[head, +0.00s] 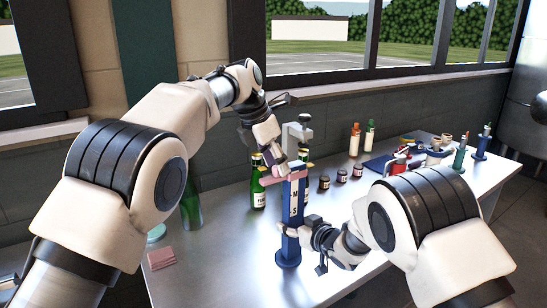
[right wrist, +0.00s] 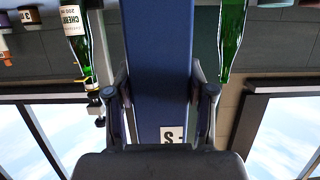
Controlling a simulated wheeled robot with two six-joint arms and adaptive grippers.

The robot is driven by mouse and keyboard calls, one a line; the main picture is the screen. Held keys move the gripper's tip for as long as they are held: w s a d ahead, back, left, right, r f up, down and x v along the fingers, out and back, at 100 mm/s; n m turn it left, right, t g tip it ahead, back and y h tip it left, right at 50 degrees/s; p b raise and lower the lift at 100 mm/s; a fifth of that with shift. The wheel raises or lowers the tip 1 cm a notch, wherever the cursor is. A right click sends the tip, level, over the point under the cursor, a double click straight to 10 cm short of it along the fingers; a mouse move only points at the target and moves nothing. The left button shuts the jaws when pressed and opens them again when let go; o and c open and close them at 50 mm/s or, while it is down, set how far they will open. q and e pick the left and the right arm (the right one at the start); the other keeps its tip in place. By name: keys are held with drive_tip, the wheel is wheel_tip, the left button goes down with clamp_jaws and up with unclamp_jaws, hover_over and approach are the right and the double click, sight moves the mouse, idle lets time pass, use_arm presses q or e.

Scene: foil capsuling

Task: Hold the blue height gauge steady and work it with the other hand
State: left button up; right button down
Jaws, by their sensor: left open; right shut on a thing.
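The blue height gauge (head: 294,208) stands upright on its round blue base (head: 288,257) near the middle of the table. Its column carries a white label with letters; in the right wrist view the blue column (right wrist: 157,50) fills the middle. A grey arm-like top (head: 297,131) and a pinkish part (head: 273,177) show near its upper end. My right gripper (head: 302,231) is shut on the lower column, with one finger on each side in the right wrist view (right wrist: 162,98). My left gripper (head: 279,157) is open beside the upper gauge; whether it touches cannot be told.
Green bottles (head: 258,190) stand close behind and left of the gauge. Pink cloths (head: 161,258) lie at the left table edge. The table (head: 225,262) is bare at the front left.

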use_arm(q)
drive_tip(key=v, duration=1.2)
drive_tip(key=shift+d, duration=0.1)
drive_tip(key=shift+w, duration=0.1)
use_arm(e)
drive_tip(key=shift+c, duration=1.6)
unclamp_jaws()
drive_tip(key=shift+w, duration=0.1)
